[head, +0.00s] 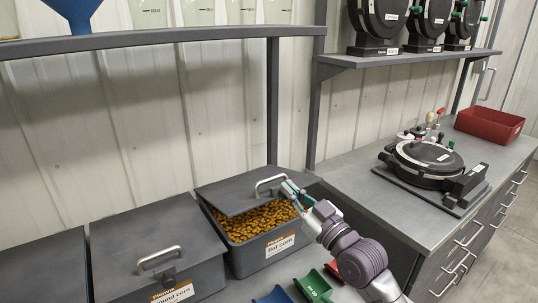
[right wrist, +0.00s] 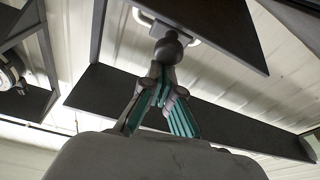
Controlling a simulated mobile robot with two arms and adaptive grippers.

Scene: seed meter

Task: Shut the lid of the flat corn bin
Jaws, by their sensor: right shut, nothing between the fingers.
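The flat corn bin (head: 268,250), a grey box labelled "flat corn", stands in the row of bins and is full of yellow kernels (head: 255,220). Its dark lid (head: 232,192) is raised, leaving the kernels showing at the front. The lid carries a metal handle (head: 268,181). My right gripper (head: 290,190) is shut and empty at the right front of the lid, close to the handle. In the right wrist view its closed fingertips (right wrist: 164,72) are just below a dark rounded knob (right wrist: 169,46) under the lid; I cannot tell whether they touch. My left gripper is not in view.
The closed round corn bin (head: 160,245) stands directly left. Blue, green and red scoops (head: 313,285) lie in front. A shelf (head: 150,38) runs above. A counter to the right holds a black round device (head: 428,160) and a red tray (head: 488,125).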

